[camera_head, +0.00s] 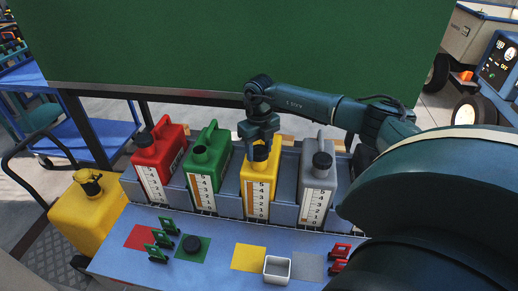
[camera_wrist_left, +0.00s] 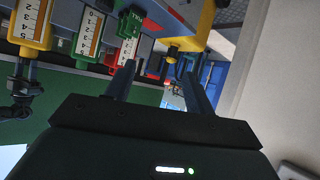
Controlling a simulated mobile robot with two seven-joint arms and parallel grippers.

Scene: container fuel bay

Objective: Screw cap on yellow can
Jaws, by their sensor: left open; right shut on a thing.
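The yellow can (camera_head: 256,180), with a level scale on its front, stands upright in the rack, third from the left. My right gripper (camera_head: 259,146) points down over its neck and is shut on a dark cap, mostly hidden between the fingers. The cap is at or just above the neck; I cannot tell how well it is seated. The yellow can also shows at the left of the left wrist view (camera_wrist_left: 32,20). My left gripper (camera_wrist_left: 157,82) is open and empty in the left wrist view. It is not seen in the head view.
Red (camera_head: 157,157), green (camera_head: 207,165) and grey (camera_head: 318,180) cans share the rack. The green can's neck is open; a black cap (camera_head: 192,244) lies on the green mat. A white tray (camera_head: 277,270) is in front. A larger yellow container (camera_head: 88,215) stands left.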

